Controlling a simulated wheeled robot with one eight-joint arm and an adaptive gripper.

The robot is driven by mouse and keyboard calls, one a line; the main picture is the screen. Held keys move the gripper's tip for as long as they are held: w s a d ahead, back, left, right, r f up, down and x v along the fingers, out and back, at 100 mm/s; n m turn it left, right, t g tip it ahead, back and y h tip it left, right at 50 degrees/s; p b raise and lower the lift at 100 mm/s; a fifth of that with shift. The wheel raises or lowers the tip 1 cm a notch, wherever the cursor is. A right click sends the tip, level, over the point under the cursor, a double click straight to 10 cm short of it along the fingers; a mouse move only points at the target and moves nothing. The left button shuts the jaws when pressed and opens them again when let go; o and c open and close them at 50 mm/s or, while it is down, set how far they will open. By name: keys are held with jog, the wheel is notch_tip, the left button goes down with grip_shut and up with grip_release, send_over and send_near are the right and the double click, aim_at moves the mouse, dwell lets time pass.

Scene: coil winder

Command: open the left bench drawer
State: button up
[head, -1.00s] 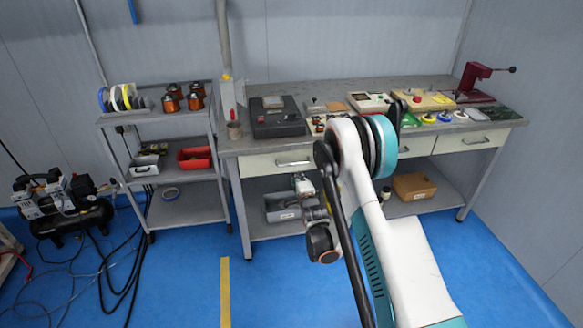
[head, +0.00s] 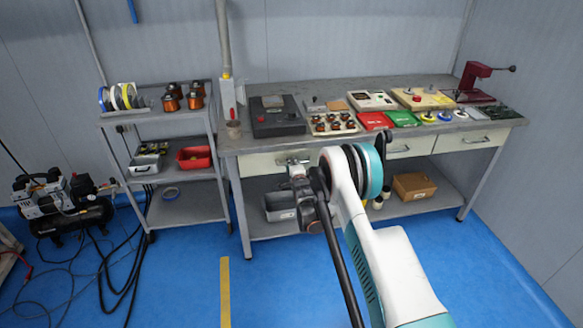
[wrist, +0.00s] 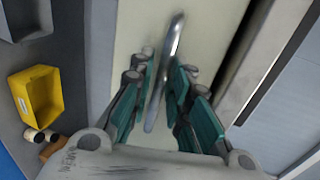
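The left bench drawer (head: 262,164) has a cream front under the bench top at its left end, and it looks closed. Its metal bar handle shows in the wrist view (wrist: 172,50), running lengthwise between my fingers. My gripper (head: 294,163) is at the drawer front in the head view and partly covers the handle. In the wrist view my gripper (wrist: 160,90) is open, with one teal finger on each side of the handle and gaps between. Whether the fingertips reach past the bar is hard to tell.
The bench top (head: 350,90) above holds trays, coils and tools. A grey bin (head: 278,207) and a cardboard box (head: 413,186) sit on the lower shelf. A yellow bin (wrist: 37,94) shows in the wrist view. A shelf cart (head: 190,210) stands left; the blue floor in front is open.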

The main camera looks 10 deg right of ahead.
jog(key=shift+w, duration=0.45)
grip_shut()
